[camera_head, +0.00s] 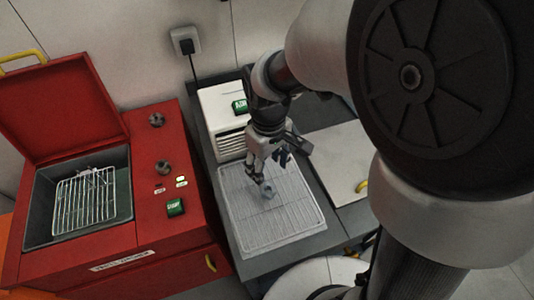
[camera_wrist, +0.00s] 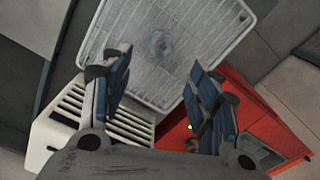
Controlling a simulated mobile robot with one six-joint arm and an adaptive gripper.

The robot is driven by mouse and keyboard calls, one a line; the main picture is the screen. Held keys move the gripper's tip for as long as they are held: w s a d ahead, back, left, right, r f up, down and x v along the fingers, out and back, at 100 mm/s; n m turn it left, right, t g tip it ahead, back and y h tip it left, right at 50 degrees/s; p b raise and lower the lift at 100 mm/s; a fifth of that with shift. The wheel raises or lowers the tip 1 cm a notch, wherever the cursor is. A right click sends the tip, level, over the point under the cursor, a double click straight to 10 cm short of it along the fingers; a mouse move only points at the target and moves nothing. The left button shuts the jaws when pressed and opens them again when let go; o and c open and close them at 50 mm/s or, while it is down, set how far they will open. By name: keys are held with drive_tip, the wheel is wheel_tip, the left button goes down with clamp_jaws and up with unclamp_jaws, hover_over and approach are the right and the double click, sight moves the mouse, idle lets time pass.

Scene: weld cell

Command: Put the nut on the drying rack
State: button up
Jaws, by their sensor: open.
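The nut (camera_head: 268,190) is a small grey ring lying on the drying rack (camera_head: 240,232), a pale wire grid on the grey counter. In the wrist view the nut (camera_wrist: 159,45) lies on the rack (camera_wrist: 124,80) beyond my fingertips. My gripper (camera_head: 268,166) is above the rack, close to the nut in the head view. In the wrist view my gripper (camera_wrist: 155,70) has its blue-padded fingers spread wide with nothing between them. Nothing visible hides the nut in the wrist view.
A red washer (camera_head: 190,235) with its lid up stands at left, a wire basket (camera_head: 85,200) in its tub. A white vented box (camera_head: 222,135) with a green button stands behind the rack. A light panel (camera_head: 335,160) lies right of the rack. My arm covers the right side.

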drive_tip(key=s+d+r+m+t, duration=0.4)
drive_tip(key=s+d+r+m, duration=0.3)
drive_tip(key=s+d+r, duration=0.4)
wheel_tip(320, 180, up, 3)
drive_tip(key=s, duration=0.2)
drive_tip(key=shift+s+m+t, duration=0.3)
